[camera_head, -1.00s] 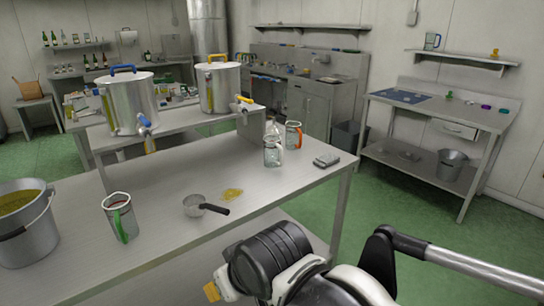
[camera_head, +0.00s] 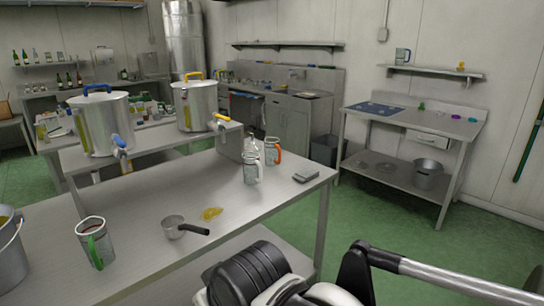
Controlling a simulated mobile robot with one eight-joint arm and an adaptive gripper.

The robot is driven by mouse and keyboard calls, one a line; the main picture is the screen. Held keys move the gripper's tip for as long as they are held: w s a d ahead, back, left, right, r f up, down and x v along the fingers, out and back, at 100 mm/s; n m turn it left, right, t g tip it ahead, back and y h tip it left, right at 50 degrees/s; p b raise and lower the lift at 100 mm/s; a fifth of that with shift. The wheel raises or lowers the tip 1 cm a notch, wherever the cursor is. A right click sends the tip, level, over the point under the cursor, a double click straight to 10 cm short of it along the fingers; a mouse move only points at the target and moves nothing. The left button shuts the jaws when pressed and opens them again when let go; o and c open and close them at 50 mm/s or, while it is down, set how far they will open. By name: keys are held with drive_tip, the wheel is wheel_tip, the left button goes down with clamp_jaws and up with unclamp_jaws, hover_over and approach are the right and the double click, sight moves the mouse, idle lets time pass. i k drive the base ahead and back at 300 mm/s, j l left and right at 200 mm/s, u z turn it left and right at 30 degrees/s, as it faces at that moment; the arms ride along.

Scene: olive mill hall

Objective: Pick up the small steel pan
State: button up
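The small steel pan (camera_head: 173,226) stands on the near steel table (camera_head: 150,196), with its dark handle pointing right. A yellow puddle (camera_head: 212,213) lies on the table just behind the handle. My arm shows at the bottom of the picture, in front of the table and apart from the pan. The fingers of my gripper are not visible in this view.
A jug with a green handle (camera_head: 95,243) stands left of the pan. A bucket (camera_head: 10,258) is cut off at the left edge. Two glass jugs and a small grey block (camera_head: 306,176) stand toward the table's right end. Large steel pots (camera_head: 102,122) stand on a raised shelf behind. Green floor is free at right.

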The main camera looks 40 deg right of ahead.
sight(186, 229)
drive_tip(key=i+j, duration=0.15)
drive_tip(key=j, duration=0.2)
drive_tip(key=i+j+z, duration=0.1)
drive_tip(key=j, duration=0.25)
drive_tip(key=i+j, duration=0.15)
drive_tip(key=j, duration=0.2)
drive_tip(key=i+j, duration=0.15)
drive_tip(key=j, duration=0.2)
drive_tip(key=z, duration=0.05)
